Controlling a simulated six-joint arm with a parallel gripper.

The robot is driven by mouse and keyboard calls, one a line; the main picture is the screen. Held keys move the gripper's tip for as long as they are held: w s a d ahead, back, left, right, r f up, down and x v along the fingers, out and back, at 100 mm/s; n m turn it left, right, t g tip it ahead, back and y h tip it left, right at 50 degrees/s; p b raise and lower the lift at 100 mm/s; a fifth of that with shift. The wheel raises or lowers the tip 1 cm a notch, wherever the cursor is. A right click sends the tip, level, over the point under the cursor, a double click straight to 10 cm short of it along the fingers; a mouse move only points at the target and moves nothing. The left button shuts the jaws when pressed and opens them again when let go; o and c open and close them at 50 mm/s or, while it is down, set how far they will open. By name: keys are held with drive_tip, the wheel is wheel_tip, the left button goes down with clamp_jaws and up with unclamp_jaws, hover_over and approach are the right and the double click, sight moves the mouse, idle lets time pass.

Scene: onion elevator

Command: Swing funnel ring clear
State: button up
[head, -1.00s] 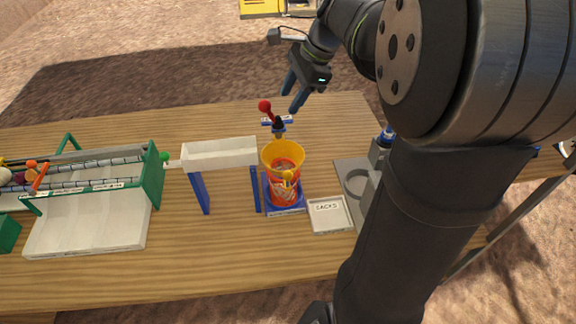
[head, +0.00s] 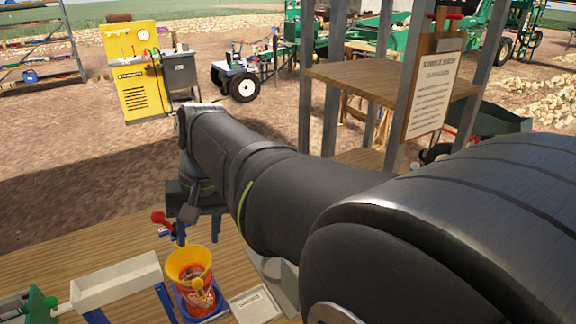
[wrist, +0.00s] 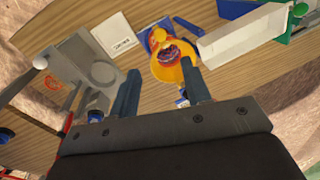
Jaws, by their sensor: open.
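The yellow funnel ring (head: 190,262) sits over a red-orange mesh sack on a blue stand (head: 188,314). A yellow knob (head: 198,284) is on its near side. A red-knobbed lever (head: 158,217) stands behind the funnel. In the wrist view, the funnel ring (wrist: 187,75) lies just beyond the fingertips, with the right finger overlapping its edge. My gripper (wrist: 160,82) is open with nothing between its fingers. In the head view my arm hides much of the gripper, which is above and behind the funnel. I cannot tell whether it touches the ring.
A white chute (head: 108,280) stands left of the funnel. A grey fixture (wrist: 90,72) shows at left in the wrist view. A wooden shelf (head: 400,83) with a sign stands beyond the table.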

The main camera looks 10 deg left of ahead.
sight(198, 280)
drive_tip(key=f, duration=0.4)
drive_tip(key=s+a+f, duration=0.1)
drive_tip(key=f, duration=0.3)
drive_tip(key=a+f, duration=0.1)
drive_tip(key=f, duration=0.3)
drive_tip(key=shift+s+f, duration=0.2)
drive_tip(key=shift+f, duration=0.2)
clamp_jaws()
